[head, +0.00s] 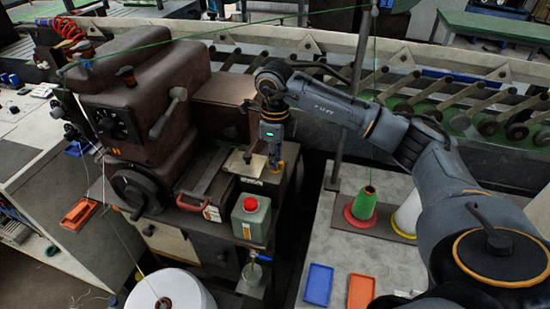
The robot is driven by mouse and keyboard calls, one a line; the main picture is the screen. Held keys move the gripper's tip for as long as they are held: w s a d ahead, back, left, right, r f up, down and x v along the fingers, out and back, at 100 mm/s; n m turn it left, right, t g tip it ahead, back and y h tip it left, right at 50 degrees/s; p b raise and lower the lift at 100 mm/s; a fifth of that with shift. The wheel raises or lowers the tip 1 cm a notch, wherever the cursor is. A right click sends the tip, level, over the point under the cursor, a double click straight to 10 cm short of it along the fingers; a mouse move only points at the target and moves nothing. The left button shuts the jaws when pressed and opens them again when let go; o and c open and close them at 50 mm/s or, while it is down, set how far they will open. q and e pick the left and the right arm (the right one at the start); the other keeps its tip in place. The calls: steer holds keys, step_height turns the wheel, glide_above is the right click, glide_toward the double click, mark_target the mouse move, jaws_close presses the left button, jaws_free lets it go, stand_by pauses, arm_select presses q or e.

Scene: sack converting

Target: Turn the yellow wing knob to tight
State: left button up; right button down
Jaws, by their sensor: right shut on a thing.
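The yellow wing knob (277,167) shows as a small yellow-orange bit at the right end of the machine's lower bed, beside a pale metal plate (245,162). My right arm comes in from the right, and its gripper (275,155) points down onto the knob. The gripper is shut on the knob and hides most of it. The knob's angle and any tight mark cannot be made out. My left gripper is not in view.
The brown sewing machine (150,85) stands left of the gripper. A green can with a red cap (251,218) stands just below it. Green (364,208) and white (407,215) thread cones, a blue tray (318,285) and an orange tray (361,292) are on the right table.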

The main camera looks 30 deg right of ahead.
steer(key=shift+f, duration=0.1)
steer(key=c, duration=1.4)
jaws_free()
steer(key=shift+r, duration=0.5)
step_height(320, 180, up, 11)
steer(key=shift+r, duration=0.1)
